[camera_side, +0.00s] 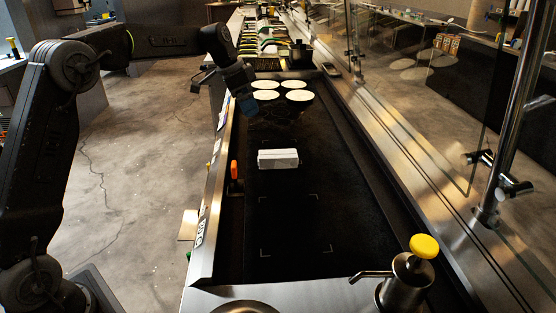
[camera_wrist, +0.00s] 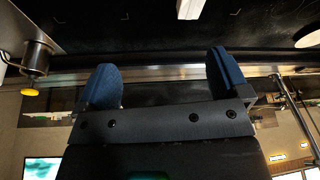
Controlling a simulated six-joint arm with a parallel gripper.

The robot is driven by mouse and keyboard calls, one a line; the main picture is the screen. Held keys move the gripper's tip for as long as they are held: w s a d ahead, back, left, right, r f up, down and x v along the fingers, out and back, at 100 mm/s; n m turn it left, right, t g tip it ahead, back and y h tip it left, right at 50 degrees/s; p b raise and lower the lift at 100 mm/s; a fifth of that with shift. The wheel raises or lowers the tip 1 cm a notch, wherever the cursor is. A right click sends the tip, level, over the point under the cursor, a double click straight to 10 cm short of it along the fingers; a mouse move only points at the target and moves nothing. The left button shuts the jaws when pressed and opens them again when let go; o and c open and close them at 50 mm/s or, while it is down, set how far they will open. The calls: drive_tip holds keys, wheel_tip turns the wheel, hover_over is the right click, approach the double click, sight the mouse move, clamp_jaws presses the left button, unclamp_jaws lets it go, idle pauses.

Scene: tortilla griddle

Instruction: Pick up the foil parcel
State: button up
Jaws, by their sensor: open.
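The foil parcel (camera_side: 278,158) is a pale, silvery oblong block lying flat on the dark griddle (camera_side: 290,205), near its middle. Part of a whitish block, which looks like the parcel, shows at the top edge of the wrist view (camera_wrist: 189,9). My gripper (camera_side: 246,103) is above the griddle's left side, beyond the parcel and apart from it. In the wrist view my gripper's two blue fingers (camera_wrist: 164,75) are spread wide with nothing between them. The fingertips are hard to make out against the dark griddle in the side view.
Several white tortillas (camera_side: 266,95) lie at the griddle's far end, close to my gripper. A steel pump dispenser with a yellow top (camera_side: 424,246) stands at the near right. A glass screen (camera_side: 415,100) runs along the right. White corner marks bound clear griddle in front of the parcel.

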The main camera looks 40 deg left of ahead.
sight(263, 154)
drive_tip(key=w+a+f+m+h, duration=0.1)
drive_tip(key=w+a+f, duration=0.3)
drive_tip(key=f, duration=0.2)
drive_tip(key=w+a+f+m, duration=0.2)
drive_tip(key=w+a+f, duration=0.1)
drive_tip(key=a+f, duration=0.15)
drive_tip(key=x, duration=0.9)
drive_tip(key=shift+s+d+r, duration=0.1)
drive_tip(key=shift+d, duration=0.25)
drive_tip(key=shift+s+x, duration=0.2)
drive_tip(key=shift+x, duration=1.25)
drive_tip(key=shift+s+x, duration=0.2)
drive_tip(key=shift+x, duration=1.25)
drive_tip(key=shift+d, duration=0.1)
drive_tip(key=c, duration=1.1)
drive_tip(key=shift+r, duration=0.15)
